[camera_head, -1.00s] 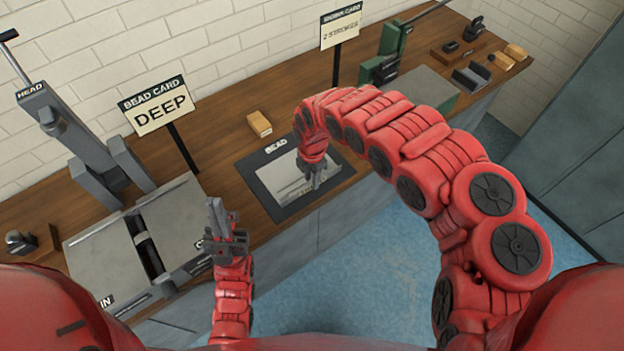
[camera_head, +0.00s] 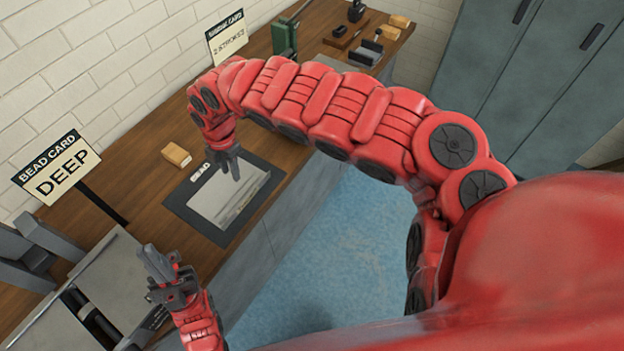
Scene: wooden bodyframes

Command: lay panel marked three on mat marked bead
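The mat marked BEAD (camera_head: 209,233) is a dark rectangle on the wooden bench. A flat grey panel (camera_head: 215,207) lies on it, inside the dark border. No number is readable on the panel from here. My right gripper (camera_head: 230,172) is above the far part of the panel, pointing down. Its fingers look parted with nothing between them; I cannot tell whether the tips touch the panel. My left gripper (camera_head: 155,260) is in front of the bench, near the grey machine, with no object visible in it. Its finger gap is unclear.
A small wooden block (camera_head: 177,154) sits behind the mat. The BEAD CARD sign (camera_head: 57,168) reads DEEP. A grey machine (camera_head: 105,272) stands at the lower left. A green press (camera_head: 285,38) and small tools are further along the bench. Grey lockers (camera_head: 540,80) stand at the right.

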